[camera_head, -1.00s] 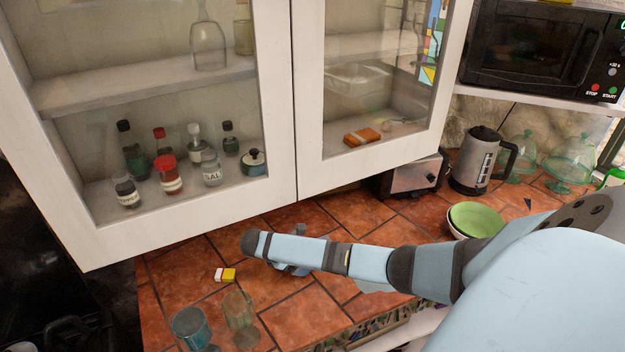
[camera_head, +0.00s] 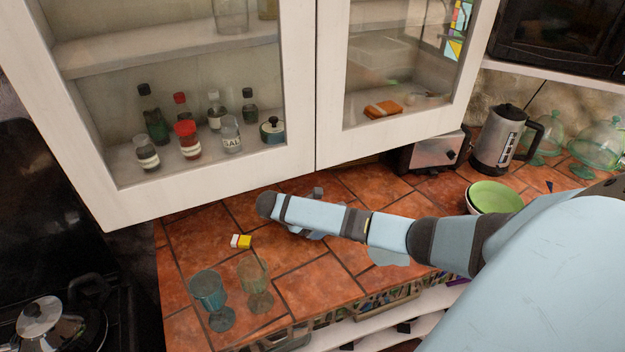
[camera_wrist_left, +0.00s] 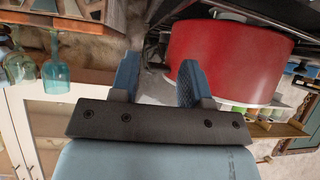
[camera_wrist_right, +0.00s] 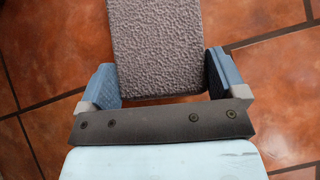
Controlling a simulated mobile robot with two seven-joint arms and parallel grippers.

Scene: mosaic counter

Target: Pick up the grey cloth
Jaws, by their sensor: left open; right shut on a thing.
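The grey cloth (camera_wrist_right: 158,45) has a rough, bumpy surface and shows as a flat grey slab in the right wrist view. My right gripper (camera_wrist_right: 163,78) is shut on it, with one blue finger at each side, low over the tiled counter. In the head view my right arm reaches in from the right and hides most of the gripper and cloth. A small grey piece shows just behind the arm; I cannot tell if it is the cloth. My left gripper (camera_wrist_left: 158,80) is open and empty, seen only in the left wrist view.
The terracotta counter (camera_head: 325,285) holds two glass goblets (camera_head: 211,297), a yellow-and-white block (camera_head: 241,241), a green bowl (camera_head: 494,196), a toaster (camera_head: 432,154) and a kettle (camera_head: 498,140). A white glass-doored cabinet (camera_head: 317,85) hangs above. A large red cylinder (camera_wrist_left: 228,58) is near my left gripper.

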